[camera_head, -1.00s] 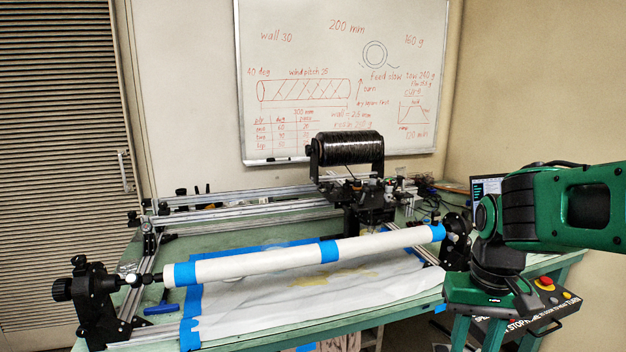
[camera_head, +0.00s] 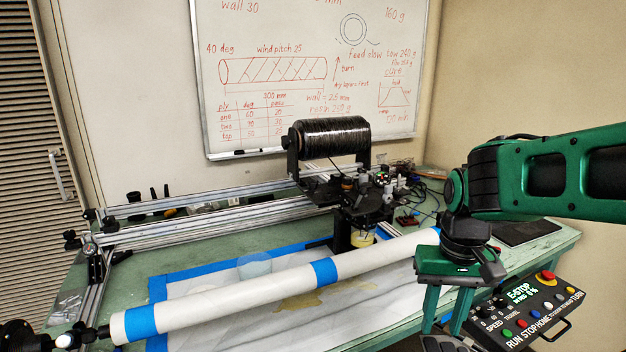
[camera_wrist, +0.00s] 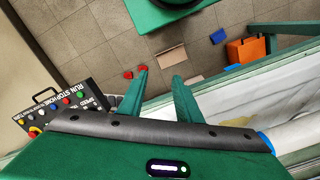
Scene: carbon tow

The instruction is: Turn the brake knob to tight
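The black carbon tow spool (camera_head: 330,138) sits in its holder above the carriage (camera_head: 358,195), behind the white mandrel tube (camera_head: 270,285). I cannot pick out the brake knob for certain among the small dark parts around the spool and carriage. My gripper (camera_head: 443,322) hangs fingers-down at the right, in front of the table's right part and left of the control box. It is well apart from the spool. In the wrist view its two green fingers (camera_wrist: 160,80) are spread, with only floor seen between them.
The control box (camera_head: 530,308) with a red E-stop and coloured buttons is close to the right of my gripper. The green table (camera_head: 545,240) carries aluminium rails (camera_head: 215,218) and cables. An orange box (camera_wrist: 246,50) stands on the floor in the wrist view.

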